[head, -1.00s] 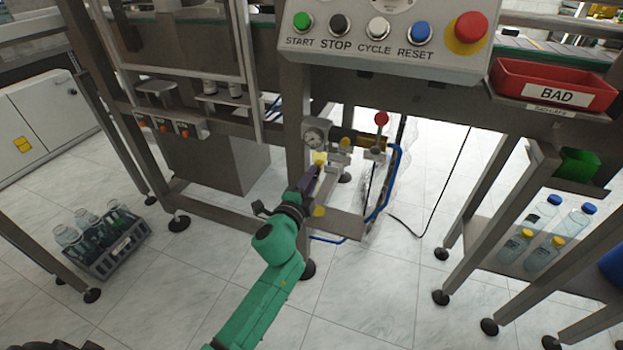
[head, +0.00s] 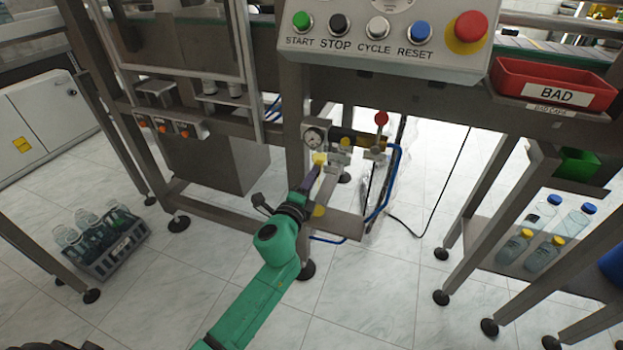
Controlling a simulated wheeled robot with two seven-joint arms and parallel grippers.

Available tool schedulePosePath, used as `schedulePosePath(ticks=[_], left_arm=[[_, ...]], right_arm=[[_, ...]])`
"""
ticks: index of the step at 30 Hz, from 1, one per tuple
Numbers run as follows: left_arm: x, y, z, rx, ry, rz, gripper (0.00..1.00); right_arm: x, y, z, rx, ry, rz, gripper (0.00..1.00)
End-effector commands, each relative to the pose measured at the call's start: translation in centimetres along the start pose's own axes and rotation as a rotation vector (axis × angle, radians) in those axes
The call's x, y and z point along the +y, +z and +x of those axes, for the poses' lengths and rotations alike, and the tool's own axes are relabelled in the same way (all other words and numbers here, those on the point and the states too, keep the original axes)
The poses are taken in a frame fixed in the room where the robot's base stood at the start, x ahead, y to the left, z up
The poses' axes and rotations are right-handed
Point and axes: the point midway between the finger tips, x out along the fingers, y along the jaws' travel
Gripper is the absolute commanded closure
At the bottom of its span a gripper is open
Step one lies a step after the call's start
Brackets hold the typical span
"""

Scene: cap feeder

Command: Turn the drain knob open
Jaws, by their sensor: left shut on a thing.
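My left gripper (head: 315,170) reaches up from my green arm to the small valve assembly under the machine. Its dark fingers are shut on a small yellow knob (head: 319,158), which I take for the drain knob. The knob sits just below a round pressure gauge (head: 314,137). The fingers partly cover the knob, and its turn angle is too small to read. A second yellow part (head: 318,211) shows lower down, beside the gripper. My right gripper is not in view.
A red-topped valve (head: 381,119) and a blue hose (head: 390,180) lie right of the gauge. A machine leg (head: 294,130) stands close left. The button panel (head: 385,45) overhangs above. A bottle crate (head: 110,255) stands on the floor at left.

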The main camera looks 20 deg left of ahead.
Motion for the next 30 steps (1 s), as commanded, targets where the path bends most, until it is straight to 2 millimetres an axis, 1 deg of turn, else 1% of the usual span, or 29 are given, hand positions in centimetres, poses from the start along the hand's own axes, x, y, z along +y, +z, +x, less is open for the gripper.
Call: schedulePosePath(ticks=[2,3,5,14,17,19,20,23,24,26,27,30], left_arm=[[0.2,-0.1,0.0,0.001,0.003,0.001,1.00],[0.2,-0.1,0.0,0.001,0.003,0.001,0.62],[0.1,-0.1,0.0,0.001,0.003,0.001,0.39],[0.1,0.0,0.0,0.000,0.001,-0.001,0.39],[0.1,0.0,-0.6,0.001,0.002,-0.001,0.39],[0.1,0.0,-1.4,0.001,0.003,-0.001,0.39],[0.1,0.0,-2.0,0.001,0.003,-0.001,0.39],[0.2,0.0,-4.5,0.001,0.005,-0.002,0.39],[0.2,-0.1,-5.8,0.001,0.006,-0.002,0.39],[0.4,-0.1,-7.6,0.001,0.006,-0.002,0.39],[0.4,-0.1,-8.8,0.000,0.006,-0.003,0.39],[0.5,-0.1,-11.5,0.001,0.006,-0.003,0.39]], right_arm=[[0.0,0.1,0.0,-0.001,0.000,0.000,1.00],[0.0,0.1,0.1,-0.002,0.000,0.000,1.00],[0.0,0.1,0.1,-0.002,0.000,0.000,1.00],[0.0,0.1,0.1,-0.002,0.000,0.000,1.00],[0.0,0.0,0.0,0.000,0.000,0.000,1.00],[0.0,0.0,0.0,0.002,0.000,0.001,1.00],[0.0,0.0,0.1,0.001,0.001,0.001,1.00],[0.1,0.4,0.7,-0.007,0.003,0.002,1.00],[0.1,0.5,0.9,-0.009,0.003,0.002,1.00],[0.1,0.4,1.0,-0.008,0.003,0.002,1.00],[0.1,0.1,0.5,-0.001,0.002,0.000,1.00],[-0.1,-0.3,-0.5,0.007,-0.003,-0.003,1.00]])
